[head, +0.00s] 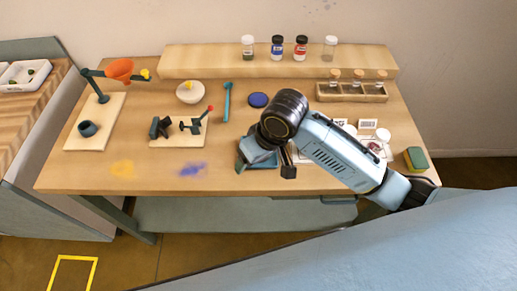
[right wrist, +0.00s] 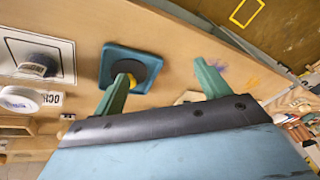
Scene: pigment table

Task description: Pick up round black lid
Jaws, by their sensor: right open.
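A flat round dark-blue disc (head: 258,100) lies on the table behind my right gripper in the head view. My right gripper (head: 266,168) is open, pointing down over a blue square tray (head: 264,165), which it partly hides. In the right wrist view, its two green fingers (right wrist: 160,70) are spread. The blue tray (right wrist: 112,50) there holds a dark round piece with a yellow part (right wrist: 153,66), next to the left-hand finger. That finger covers part of it. I cannot tell whether they touch. My left gripper is not in view.
A wooden rack (head: 352,93) with vials and a shelf (head: 200,60) with several jars stand behind. A sponge (head: 416,158) is at the right. The front left table is clear apart from pigment smears.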

